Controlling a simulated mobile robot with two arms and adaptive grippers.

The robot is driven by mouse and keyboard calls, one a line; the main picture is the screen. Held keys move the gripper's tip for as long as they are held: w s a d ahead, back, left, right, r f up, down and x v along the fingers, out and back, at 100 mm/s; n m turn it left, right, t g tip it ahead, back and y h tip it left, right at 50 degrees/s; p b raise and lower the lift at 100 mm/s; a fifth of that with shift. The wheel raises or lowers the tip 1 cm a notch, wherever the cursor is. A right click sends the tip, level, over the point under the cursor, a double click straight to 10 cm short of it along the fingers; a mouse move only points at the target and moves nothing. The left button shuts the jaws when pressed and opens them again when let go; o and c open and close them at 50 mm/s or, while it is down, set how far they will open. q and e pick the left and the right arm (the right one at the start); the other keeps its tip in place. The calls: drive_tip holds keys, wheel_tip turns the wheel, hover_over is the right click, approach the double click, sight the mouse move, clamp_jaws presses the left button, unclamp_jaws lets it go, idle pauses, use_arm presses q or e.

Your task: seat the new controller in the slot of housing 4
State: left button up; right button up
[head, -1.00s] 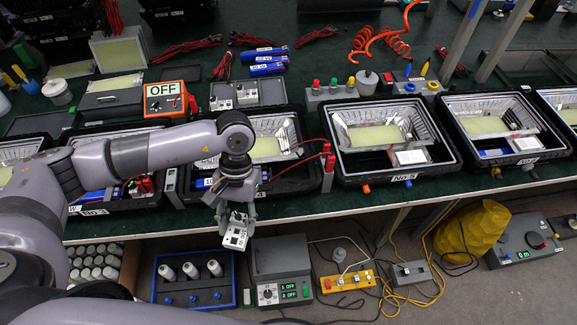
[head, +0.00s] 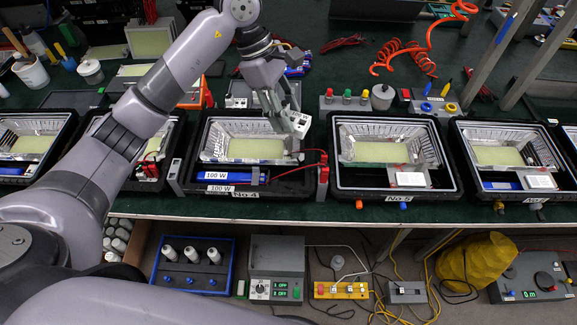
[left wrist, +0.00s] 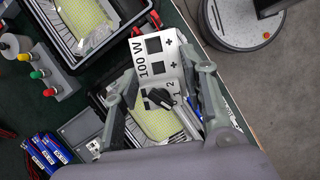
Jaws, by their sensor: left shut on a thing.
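My left gripper (head: 285,110) is shut on the new controller (head: 299,122), a white block, and holds it over the rear right part of housing 4 (head: 185,172). In the left wrist view the controller (left wrist: 156,57), marked 100 W with dark square ports, sits between the fingers (left wrist: 160,92). Housing 4 is an open black case with a reflector and a yellowish panel (head: 256,149). A blue 100 W unit (head: 236,178) lies in its front left; the front right looks dark and empty. Part of housing 4 is hidden behind the gripper. My right gripper is not in view.
Red clips with leads (head: 323,172) stand at housing 4's right edge. Housing 5 (head: 337,187) is close on the right and has a white controller (head: 409,179) in its front. A post with colored knobs (head: 345,103) stands behind.

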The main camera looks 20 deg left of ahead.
use_arm(q)
wheel_tip(320, 180, down, 17)
drive_tip(key=p, duration=0.3)
drive_tip(key=shift+p, duration=0.3)
drive_tip(key=shift+f+b, duration=0.5)
drive_tip(key=shift+b, duration=0.35)
drive_tip(key=o, duration=1.3)
